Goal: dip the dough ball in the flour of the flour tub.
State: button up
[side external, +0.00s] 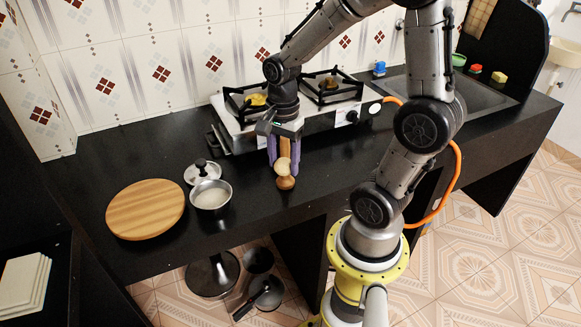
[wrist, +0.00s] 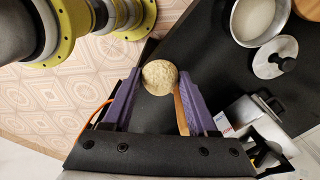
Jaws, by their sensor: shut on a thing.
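My gripper (side external: 283,167) points down over the front of the black counter, its purple fingers closed around a pale, round dough ball (wrist: 160,78). The ball also shows between the fingertips in the side view (side external: 282,166). A tan wooden piece (wrist: 180,112) runs along the inner side of one finger; how it relates to the ball is unclear. The flour tub (side external: 211,196), a small metal pot with white contents, stands on the counter left of my gripper, apart from it. In the wrist view the tub (wrist: 260,18) is at the top right, partly cut off.
A metal lid with a black knob (side external: 203,171) lies just behind the tub. A round wooden board (side external: 145,209) is farther left. A two-burner stove (side external: 300,108) stands behind my gripper. The counter between gripper and tub is clear.

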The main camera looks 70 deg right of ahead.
jog(key=w, duration=0.7)
jog(key=n, duration=0.1)
send_near(213, 201)
jog(key=shift+w, duration=0.1)
jog(key=shift+f, duration=2.85)
jog(key=shift+f, duration=0.6)
notch_tip(213, 201, up, 7)
dwell(0.7)
